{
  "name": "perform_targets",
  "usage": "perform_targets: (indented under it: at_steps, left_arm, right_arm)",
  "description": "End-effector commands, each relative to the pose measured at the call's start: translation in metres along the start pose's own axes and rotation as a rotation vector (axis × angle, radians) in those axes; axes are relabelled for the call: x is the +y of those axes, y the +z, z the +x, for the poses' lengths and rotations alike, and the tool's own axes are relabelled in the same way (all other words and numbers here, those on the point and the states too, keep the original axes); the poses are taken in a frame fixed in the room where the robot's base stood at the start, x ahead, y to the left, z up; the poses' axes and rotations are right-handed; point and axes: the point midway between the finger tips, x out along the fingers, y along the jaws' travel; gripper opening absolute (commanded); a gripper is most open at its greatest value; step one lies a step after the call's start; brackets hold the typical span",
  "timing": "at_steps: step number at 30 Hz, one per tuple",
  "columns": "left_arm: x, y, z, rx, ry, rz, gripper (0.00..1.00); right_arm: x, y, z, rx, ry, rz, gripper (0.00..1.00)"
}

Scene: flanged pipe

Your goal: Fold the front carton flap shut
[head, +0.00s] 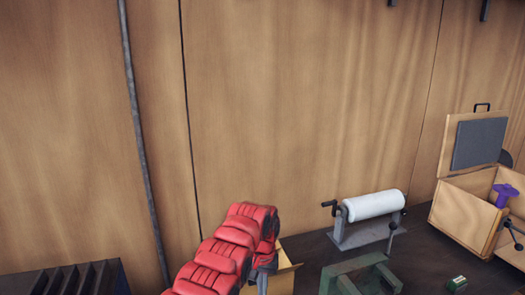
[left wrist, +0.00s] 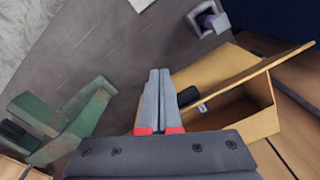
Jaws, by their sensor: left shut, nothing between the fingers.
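The carton (left wrist: 262,118) is an open tan box to the right of my gripper in the left wrist view. A long flap (left wrist: 262,72) stands out along its opening, and a dark interior shows beneath. I cannot tell whether this is the front flap. My left gripper (left wrist: 158,72) is shut and empty, its grey fingers pressed together beside the carton's left end. Whether they touch the carton is unclear. In the head view my red arm hides most of the carton (head: 284,279), and the left fingertips are hidden. My right gripper is in neither view.
A green fixture (head: 362,275) stands right of the carton in the head view. Behind it is a white roll on a grey stand (head: 372,210). A wooden box with an open lid (head: 465,215) stands at the far right. A dark slotted rack (head: 70,281) is at the lower left.

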Motion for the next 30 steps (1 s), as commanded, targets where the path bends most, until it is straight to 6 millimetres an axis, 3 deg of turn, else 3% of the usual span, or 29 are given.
perform_targets:
  at_steps: [19,24,30]
  left_arm:
    - [0.0,0.0,-0.053,0.0,0.0,0.0,0.0]
    - [0.001,0.0,-0.071,0.002,0.0,0.0,0.0]
    - [0.0,0.0,-0.08,0.002,0.0,0.0,0.0]
  right_arm:
    - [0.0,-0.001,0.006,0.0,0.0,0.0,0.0]
    - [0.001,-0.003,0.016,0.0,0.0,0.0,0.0]
    - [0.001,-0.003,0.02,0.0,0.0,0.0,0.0]
